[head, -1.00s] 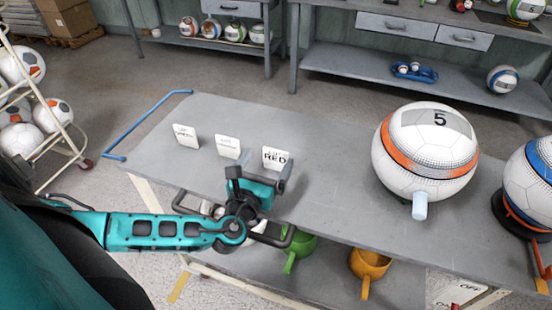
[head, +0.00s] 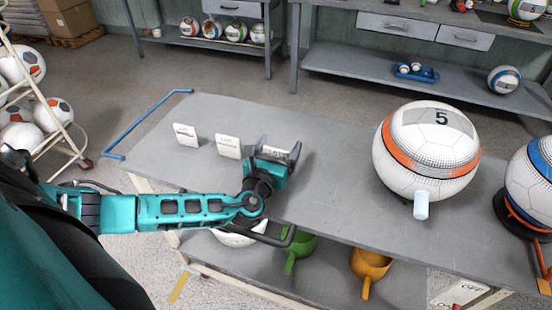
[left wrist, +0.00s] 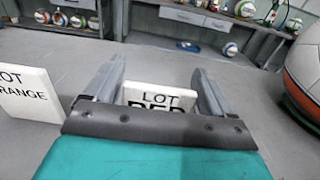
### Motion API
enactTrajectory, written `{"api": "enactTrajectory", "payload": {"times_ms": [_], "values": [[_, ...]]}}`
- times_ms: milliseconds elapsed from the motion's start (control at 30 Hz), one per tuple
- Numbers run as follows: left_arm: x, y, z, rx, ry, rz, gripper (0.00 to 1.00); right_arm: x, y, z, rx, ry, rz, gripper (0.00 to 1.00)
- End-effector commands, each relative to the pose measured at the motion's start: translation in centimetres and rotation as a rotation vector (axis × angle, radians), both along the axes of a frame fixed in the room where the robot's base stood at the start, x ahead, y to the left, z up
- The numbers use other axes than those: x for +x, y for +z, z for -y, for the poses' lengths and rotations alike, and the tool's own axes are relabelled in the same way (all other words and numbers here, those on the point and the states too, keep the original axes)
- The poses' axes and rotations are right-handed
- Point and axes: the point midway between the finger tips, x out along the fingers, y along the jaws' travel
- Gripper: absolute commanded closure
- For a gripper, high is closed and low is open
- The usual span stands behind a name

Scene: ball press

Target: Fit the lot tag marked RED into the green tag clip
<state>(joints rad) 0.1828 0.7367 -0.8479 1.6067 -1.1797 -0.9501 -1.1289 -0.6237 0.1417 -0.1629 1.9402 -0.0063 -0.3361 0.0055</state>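The white RED tag (left wrist: 160,98) stands on the grey table, its lower part hidden by my gripper in the left wrist view. In the head view the RED tag (head: 277,152) is mostly covered by my left gripper (head: 278,150). The left gripper (left wrist: 160,85) is open, with one finger at each side of the tag; whether they touch it I cannot tell. Two other white tags, a left one (head: 186,134) and a middle one (head: 228,146), stand to its left. The middle one reads as ORANGE in the left wrist view (left wrist: 25,95). I cannot make out a green tag clip. My right gripper is not in view.
A large white-and-orange ball marked 5 (head: 427,150) stands on the table (head: 330,180) to the right, with a blue-and-white ball (head: 535,180) beyond. Green (head: 300,246) and orange (head: 370,265) cup-like things show below the front edge. Table between tags and ball is clear.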

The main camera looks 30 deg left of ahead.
Motion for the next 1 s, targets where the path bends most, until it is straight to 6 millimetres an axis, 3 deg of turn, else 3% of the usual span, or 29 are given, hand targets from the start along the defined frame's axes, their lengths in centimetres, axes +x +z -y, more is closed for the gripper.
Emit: {"api": "enactTrajectory", "payload": {"times_ms": [67, 400, 767, 1000], "values": [[0.0, 0.0, 0.0, 0.000, 0.000, 0.000, 0.24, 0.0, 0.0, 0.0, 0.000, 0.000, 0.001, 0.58], [0.0, 0.0, 0.0, 0.001, 0.000, 0.000, 0.57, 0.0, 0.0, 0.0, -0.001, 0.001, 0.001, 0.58], [0.0, 0.6, 0.0, 0.000, 0.000, 0.001, 0.58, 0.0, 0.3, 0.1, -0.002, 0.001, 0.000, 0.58], [0.0, 4.2, 0.0, -0.001, -0.001, 0.004, 0.58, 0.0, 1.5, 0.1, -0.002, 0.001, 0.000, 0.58]]}}
